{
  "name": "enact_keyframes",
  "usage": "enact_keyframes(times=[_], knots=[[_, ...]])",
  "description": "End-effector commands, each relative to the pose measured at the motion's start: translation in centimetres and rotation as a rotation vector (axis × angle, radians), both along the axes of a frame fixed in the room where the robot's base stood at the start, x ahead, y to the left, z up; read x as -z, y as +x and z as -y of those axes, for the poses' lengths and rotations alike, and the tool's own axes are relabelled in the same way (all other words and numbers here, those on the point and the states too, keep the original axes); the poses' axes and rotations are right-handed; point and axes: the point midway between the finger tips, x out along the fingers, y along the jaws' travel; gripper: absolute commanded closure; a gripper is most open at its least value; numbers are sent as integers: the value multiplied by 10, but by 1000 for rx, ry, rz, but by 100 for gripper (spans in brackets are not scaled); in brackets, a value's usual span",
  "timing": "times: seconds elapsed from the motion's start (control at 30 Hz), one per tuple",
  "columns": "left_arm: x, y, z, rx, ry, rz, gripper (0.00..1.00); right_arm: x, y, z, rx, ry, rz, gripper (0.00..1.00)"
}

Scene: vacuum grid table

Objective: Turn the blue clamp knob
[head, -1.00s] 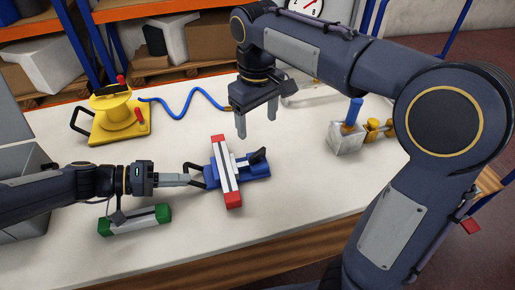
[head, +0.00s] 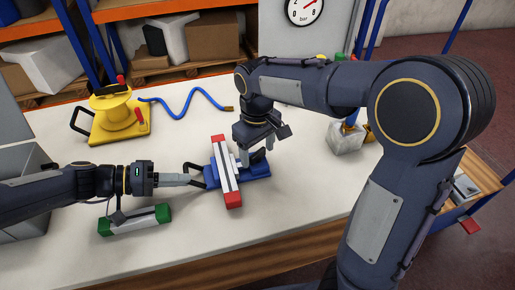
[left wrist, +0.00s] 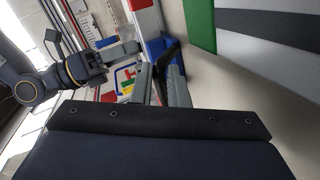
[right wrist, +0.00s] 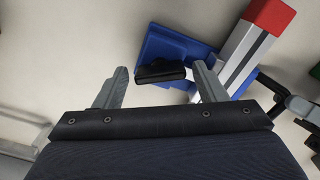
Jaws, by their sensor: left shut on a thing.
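The blue clamp (head: 255,172) lies on the table; its blue base also shows in the right wrist view (right wrist: 165,45). A grey bar with red ends (head: 226,172) lies across it. My left gripper (head: 190,179) is shut on the clamp's black loop handle (head: 195,168), which also shows in the left wrist view (left wrist: 172,52). The clamp's black knob (right wrist: 162,72) is on its right part. My right gripper (right wrist: 160,80) is open just above the clamp, with a finger on either side of the knob and a gap visible at the left finger.
A grey bar with green ends (head: 134,221) lies just in front of my left gripper. A yellow reel on a base (head: 118,112) and a blue hose (head: 188,99) are at the back left. A pale block (head: 345,140) is to the right. The front right table is clear.

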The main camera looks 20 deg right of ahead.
Motion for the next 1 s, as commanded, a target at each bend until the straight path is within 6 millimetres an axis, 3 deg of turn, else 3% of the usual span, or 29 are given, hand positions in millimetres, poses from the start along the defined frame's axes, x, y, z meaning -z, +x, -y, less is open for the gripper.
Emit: enact_keyframes(times=[0.03, 0.3, 1.0], knots=[[0, 0, 0, 0, 1, 1, 100, 0, 0, 0, 0, 0, 0, 42], [0, 0, 0, 0, 1, 1, 100, 0, 0, 0, 0, 0, 0, 73], [0, 0, 0, 0, 1, 1, 100, -1, 0, 0, 0, 1, 2, 74]])
